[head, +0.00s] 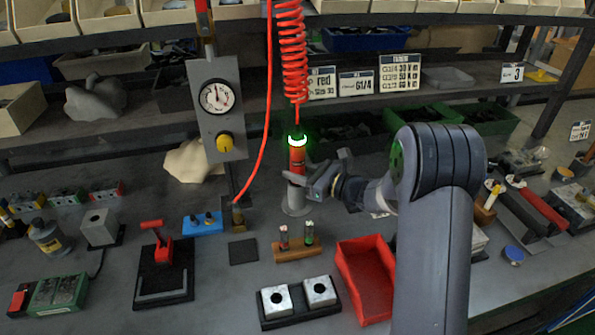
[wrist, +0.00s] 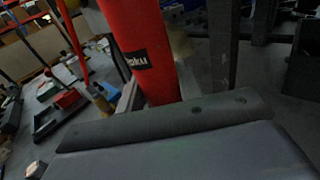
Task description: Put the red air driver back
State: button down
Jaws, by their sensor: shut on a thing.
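The red air driver (head: 297,160) is upright at the lower end of a red coiled hose, with a bright white ring and green glow at its top. My gripper (head: 308,177) is shut on its lower body from the right. In the wrist view the driver's red body (wrist: 140,25) with a dark label rises between the jaws, tilted in the picture. A grey round stand (head: 295,203) is directly below the driver; I cannot tell whether the driver's lower end is inside it or just above it.
A gauge panel (head: 217,105) on a post stands left of the driver. A wooden block with two small fittings (head: 300,252), a black tray with two metal blocks (head: 270,322) and a red bin (head: 365,280) lie in front. Shelves with bins line the back.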

jog(key=shift+r, duration=0.1)
jog(key=c, duration=1.3)
grip_release()
jog(key=shift+c, duration=0.2)
jog(key=o, duration=0.5)
jog(key=shift+c, duration=0.2)
